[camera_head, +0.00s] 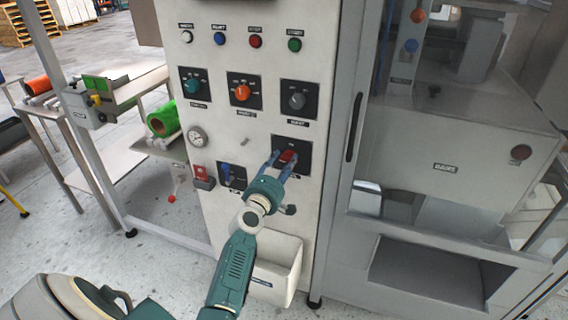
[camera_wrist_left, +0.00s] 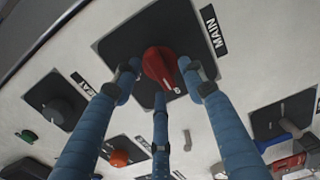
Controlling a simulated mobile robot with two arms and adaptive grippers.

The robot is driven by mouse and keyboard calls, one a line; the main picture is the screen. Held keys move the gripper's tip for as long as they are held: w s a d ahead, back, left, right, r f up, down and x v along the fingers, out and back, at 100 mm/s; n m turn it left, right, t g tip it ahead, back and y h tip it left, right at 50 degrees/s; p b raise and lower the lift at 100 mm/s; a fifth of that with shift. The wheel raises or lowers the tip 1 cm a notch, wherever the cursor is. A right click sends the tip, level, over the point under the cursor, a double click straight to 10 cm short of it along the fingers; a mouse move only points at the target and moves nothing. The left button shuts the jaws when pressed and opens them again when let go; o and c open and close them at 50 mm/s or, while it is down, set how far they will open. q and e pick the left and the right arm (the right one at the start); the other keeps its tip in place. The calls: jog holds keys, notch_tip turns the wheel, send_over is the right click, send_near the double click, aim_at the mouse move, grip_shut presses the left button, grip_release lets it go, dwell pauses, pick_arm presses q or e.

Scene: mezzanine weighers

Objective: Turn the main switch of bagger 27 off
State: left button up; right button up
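The red main switch (camera_head: 288,157) is a knob on a black square plate, low on the right side of the pale control panel. In the left wrist view the red knob (camera_wrist_left: 160,68) sits beside a label reading MAIN (camera_wrist_left: 212,30). My left gripper (camera_head: 282,162) is at the switch with its blue fingers pointing at the panel. In the left wrist view its fingertips (camera_wrist_left: 160,78) stand around the knob, with narrow gaps seeming to show at the sides; contact is not clear. The number 27 is not readable. My right gripper is not in view.
Above are a teal knob (camera_head: 193,86), an orange knob (camera_head: 241,92), a grey knob (camera_head: 297,100) and a row of coloured buttons. A blue switch (camera_head: 228,171) and a gauge (camera_head: 197,136) are left of the main switch. A pale bin (camera_head: 278,275) hangs below; a glazed cabinet (camera_head: 450,140) stands right.

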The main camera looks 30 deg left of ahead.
pick_arm(q)
jog(key=v, duration=1.2)
jog(key=shift+f, duration=0.1)
